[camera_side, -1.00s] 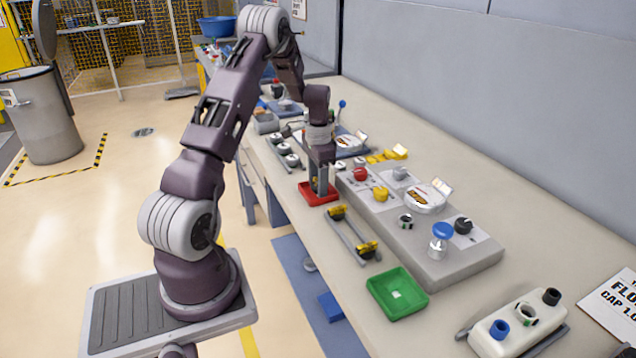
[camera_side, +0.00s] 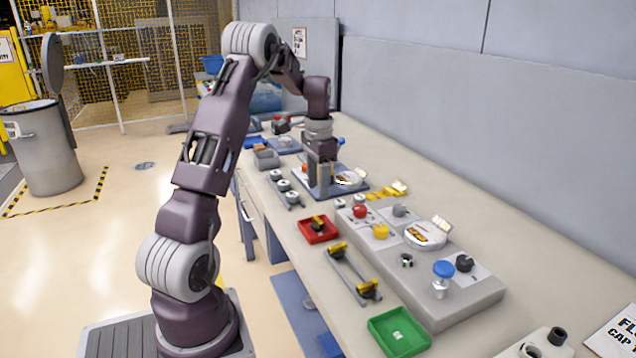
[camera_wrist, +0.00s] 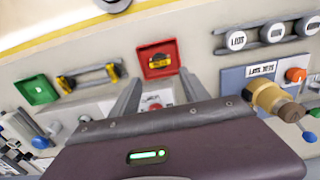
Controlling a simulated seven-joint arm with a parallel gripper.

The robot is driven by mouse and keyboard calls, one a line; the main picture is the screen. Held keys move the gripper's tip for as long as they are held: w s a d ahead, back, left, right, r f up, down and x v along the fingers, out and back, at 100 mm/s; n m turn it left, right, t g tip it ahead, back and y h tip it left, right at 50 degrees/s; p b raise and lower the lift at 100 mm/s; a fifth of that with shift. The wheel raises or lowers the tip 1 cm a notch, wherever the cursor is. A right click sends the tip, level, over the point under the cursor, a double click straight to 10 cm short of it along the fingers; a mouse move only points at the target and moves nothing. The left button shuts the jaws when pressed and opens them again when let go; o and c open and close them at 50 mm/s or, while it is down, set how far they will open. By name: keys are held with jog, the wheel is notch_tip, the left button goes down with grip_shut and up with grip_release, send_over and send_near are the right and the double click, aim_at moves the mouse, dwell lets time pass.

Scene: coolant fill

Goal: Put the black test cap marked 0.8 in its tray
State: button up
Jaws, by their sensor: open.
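A black cap-like piece with a yellow mark (camera_side: 318,222) lies in the red tray (camera_side: 304,236). It also shows in the wrist view (camera_wrist: 160,59), inside the red tray (camera_wrist: 146,73); its mark is too small to read. My gripper (camera_side: 321,193) is beyond the red tray, over a blue panel, with its fingers pointing down. In the wrist view my gripper (camera_wrist: 158,88) is open with nothing between its fingers. The black piece is clear of the fingers.
A green tray (camera_side: 399,332) stands at the front. A rack (camera_side: 352,273) with black and yellow ends lies between the trays. A grey control unit (camera_side: 430,290) with knobs is on the right. Several round pots (camera_side: 284,186) stand left of my gripper.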

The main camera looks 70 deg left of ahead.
jog(key=s+d+r+t, duration=0.1)
jog(key=s+d+r, duration=0.1)
jog(key=d+r, duration=0.7)
jog(key=s+d+r+t, duration=0.2)
jog(key=d+r, duration=0.3)
jog(key=d, duration=0.7)
jog(key=s+d+f+t, duration=0.1)
jog(key=s+d+t, duration=0.1)
jog(key=s+d, duration=1)
jog(key=s, duration=0.3)
jog(key=shift+d+f+t, duration=0.2)
jog(key=shift+d+t, duration=0.1)
jog(key=shift+d, duration=0.05)
